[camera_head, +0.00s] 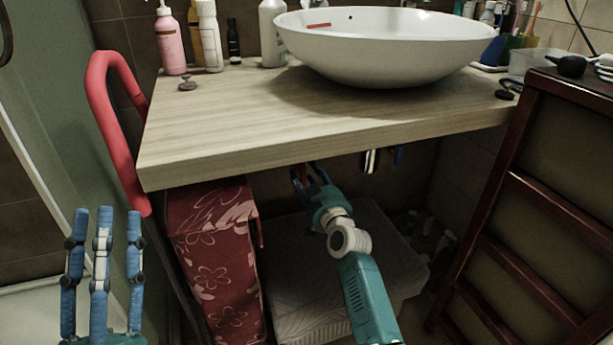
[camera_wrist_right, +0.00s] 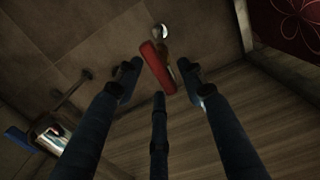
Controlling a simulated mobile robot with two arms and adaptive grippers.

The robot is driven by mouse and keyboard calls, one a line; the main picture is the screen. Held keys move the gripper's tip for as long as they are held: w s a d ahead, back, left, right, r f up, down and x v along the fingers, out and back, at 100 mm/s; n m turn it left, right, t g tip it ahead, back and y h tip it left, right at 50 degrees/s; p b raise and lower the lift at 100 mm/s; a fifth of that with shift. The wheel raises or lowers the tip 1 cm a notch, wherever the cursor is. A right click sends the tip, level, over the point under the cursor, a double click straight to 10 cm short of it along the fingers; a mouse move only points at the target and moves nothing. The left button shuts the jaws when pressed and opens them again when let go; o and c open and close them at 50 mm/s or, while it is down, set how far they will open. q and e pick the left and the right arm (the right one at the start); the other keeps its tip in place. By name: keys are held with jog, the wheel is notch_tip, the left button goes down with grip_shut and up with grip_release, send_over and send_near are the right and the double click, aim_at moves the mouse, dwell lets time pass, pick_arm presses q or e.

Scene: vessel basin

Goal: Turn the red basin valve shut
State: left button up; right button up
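The red basin valve (camera_wrist_right: 158,68) shows in the right wrist view as a red lever beside a shiny metal fitting (camera_wrist_right: 161,32) on the tiled wall. My right gripper (camera_wrist_right: 158,82) is open, with two fingertips on either side of the lever and the third below it. The right-hand fingertip is very close to the lever; I cannot tell if it touches. In the head view my right gripper (camera_head: 312,178) reaches under the countertop, which partly hides it, and a little red shows beside its fingers. My left gripper (camera_head: 103,228) is open and empty, fingers pointing up, at the lower left.
The wooden countertop (camera_head: 230,125) with a white basin (camera_head: 390,50) overhangs my right gripper. A blue handle (camera_head: 398,155) and metal pipe (camera_head: 370,162) are to its right. A red patterned box (camera_head: 220,265) and pale box (camera_head: 315,300) stand below. A dark wooden rack (camera_head: 530,210) blocks the right.

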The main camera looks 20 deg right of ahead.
grip_shut()
pick_arm(q)
jog(key=w+f+g+y+p, duration=0.1)
jog(key=f+g, duration=0.3)
jog(key=f, duration=0.5)
jog(key=w+f+g+y+p, duration=0.2)
jog(key=w+f+g, duration=0.2)
jog(key=f, duration=0.5)
jog(key=shift+w+a+f+g+p, duration=0.15)
jog(key=shift+w+a+g+p, duration=0.25)
jog(key=shift+g, duration=0.3)
pick_arm(e)
jog(key=shift+d+f+m, duration=0.1)
jog(key=shift+f+m, duration=0.15)
jog(key=shift+m, duration=2.7)
jog(key=shift+d+f+m, duration=0.1)
jog(key=shift+f+m, duration=0.2)
jog(key=shift+m, duration=2.7)
jog(key=shift+d+f+m, duration=0.1)
jog(key=shift+f+m, duration=0.15)
jog(key=shift+m, duration=2.7)
pick_arm(q)
jog(key=shift+s, duration=0.1)
pick_arm(e)
grip_release()
